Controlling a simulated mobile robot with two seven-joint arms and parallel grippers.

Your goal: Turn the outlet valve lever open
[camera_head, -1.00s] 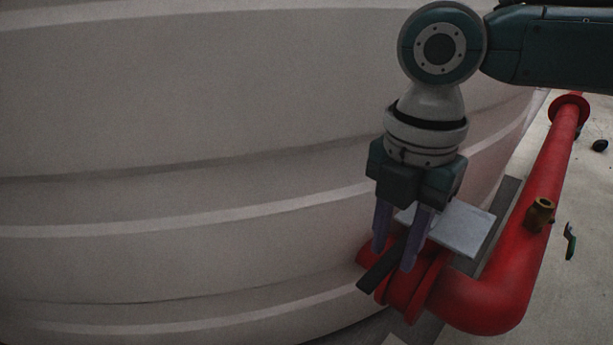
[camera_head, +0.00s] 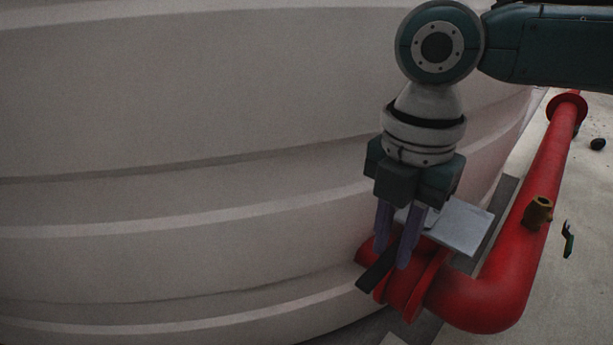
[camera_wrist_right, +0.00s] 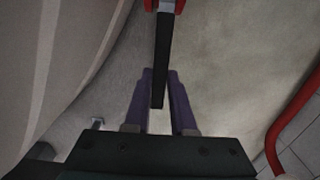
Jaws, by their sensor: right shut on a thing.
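The outlet valve lever is a flat black bar (camera_head: 376,272) at the red flanged valve (camera_head: 408,292), low beside the big pale tank. My right gripper (camera_head: 391,258) points down over the valve, its two purple fingers shut on the lever. In the right wrist view the lever (camera_wrist_right: 162,50) runs from a red part at the top down between the fingers (camera_wrist_right: 160,76). The fingers hide part of the lever in the head view. My left gripper is in neither view.
The pale ribbed tank (camera_head: 180,130) fills the left and middle. A red pipe (camera_head: 490,300) bends from the valve and runs away to the upper right, with a brass fitting (camera_head: 538,211) on it. A grey plate (camera_head: 462,226) lies just behind the gripper.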

